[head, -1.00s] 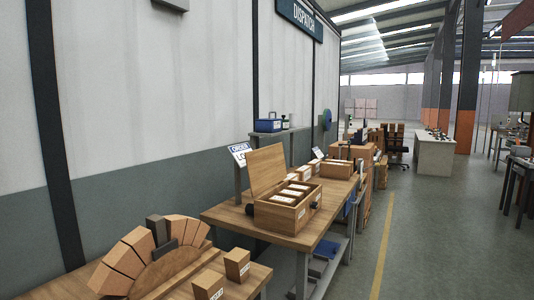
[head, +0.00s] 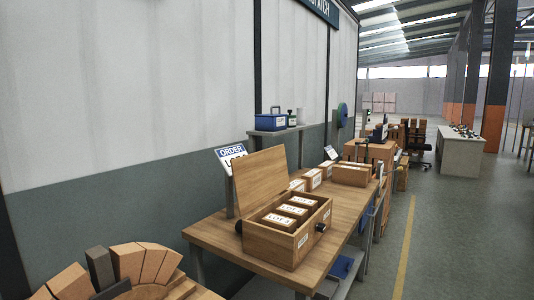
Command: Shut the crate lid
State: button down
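The wooden crate (head: 270,242) stands on a wooden table (head: 210,236) in the middle of the head view. Its lid (head: 258,173) is open, tilted up and leaning back at the crate's left side. Several labelled blocks, such as the one marked LOT (head: 280,221), lie inside the crate. A dark round knob (head: 320,227) sits on the crate's right side, and another dark round part shows at its left end. My gripper is not in view.
An order sign (head: 231,158) stands behind the lid. A shelf with a blue box (head: 267,122) is on the wall behind. A brick arch (head: 130,262) is at the lower left. Open floor (head: 430,250) lies to the right, with a yellow line.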

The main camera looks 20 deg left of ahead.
aim_at(259, 177)
jog(key=i, duration=1.3)
jog(key=u, duration=1.45)
